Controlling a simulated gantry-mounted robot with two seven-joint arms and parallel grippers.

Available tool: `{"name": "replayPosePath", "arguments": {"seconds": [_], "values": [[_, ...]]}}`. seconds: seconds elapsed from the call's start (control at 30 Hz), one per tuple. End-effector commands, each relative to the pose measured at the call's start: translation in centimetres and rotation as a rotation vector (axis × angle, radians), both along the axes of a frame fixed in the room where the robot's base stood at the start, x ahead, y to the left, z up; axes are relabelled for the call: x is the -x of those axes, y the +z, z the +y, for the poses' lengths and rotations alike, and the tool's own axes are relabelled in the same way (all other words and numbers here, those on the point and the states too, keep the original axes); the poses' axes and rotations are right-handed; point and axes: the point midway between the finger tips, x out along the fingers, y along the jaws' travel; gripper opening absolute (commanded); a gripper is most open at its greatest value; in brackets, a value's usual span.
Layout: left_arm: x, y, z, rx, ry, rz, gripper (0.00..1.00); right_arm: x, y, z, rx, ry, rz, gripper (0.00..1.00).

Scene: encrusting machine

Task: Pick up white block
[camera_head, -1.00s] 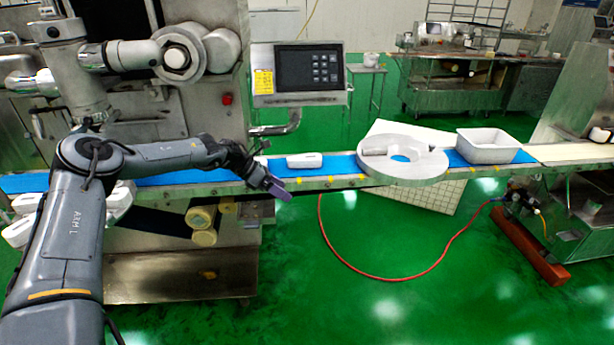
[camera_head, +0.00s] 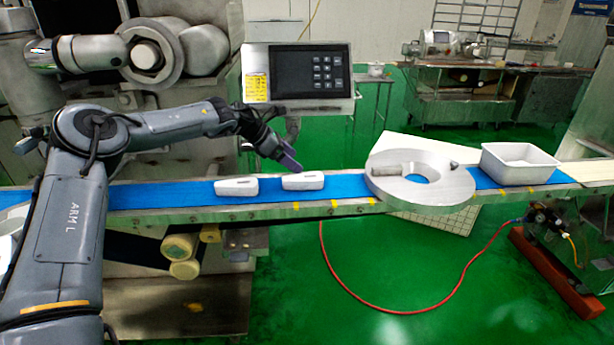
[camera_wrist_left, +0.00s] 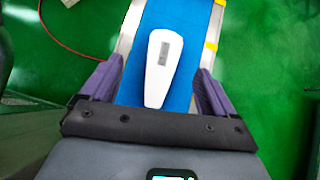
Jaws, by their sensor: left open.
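Two white blocks lie on the blue conveyor belt (camera_head: 160,196) in the head view. The right white block (camera_head: 303,181) lies just below my left gripper (camera_head: 290,163). The left white block (camera_head: 237,187) lies a short way to its left. In the left wrist view one white block (camera_wrist_left: 162,68), with a grey rectangle on top, lies lengthwise on the belt between the purple fingers of my left gripper (camera_wrist_left: 155,92). The fingers are open, one on each side of the block, with gaps to it. My right gripper is not in view.
A round grey metal ring (camera_head: 420,195) sits on the belt to the right, with a white bin (camera_head: 519,163) beyond it. A control panel (camera_head: 308,73) stands behind the belt. A red hose (camera_head: 400,309) lies on the green floor.

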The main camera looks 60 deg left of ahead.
Motion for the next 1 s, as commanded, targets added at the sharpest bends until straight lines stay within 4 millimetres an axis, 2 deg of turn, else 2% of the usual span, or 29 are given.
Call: {"name": "replayPosePath", "arguments": {"seconds": [0.03,0.2,0.57,0.83,1.0], "values": [[-0.4,-0.9,-0.2,0.000,-0.001,0.002,0.89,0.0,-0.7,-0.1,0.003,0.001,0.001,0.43],[-1.8,-2.5,-0.7,-0.001,-0.001,0.004,0.89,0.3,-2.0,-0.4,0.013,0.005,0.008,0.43],[-3.4,-3.8,-1.3,0.001,0.000,0.001,0.89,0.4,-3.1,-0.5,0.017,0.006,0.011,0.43],[-5.6,-5.9,-2.2,-0.001,-0.001,0.002,0.89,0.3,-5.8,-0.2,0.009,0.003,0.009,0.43],[-6.6,-6.7,-2.6,0.000,-0.001,0.001,0.89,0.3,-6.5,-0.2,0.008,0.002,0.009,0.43]]}}
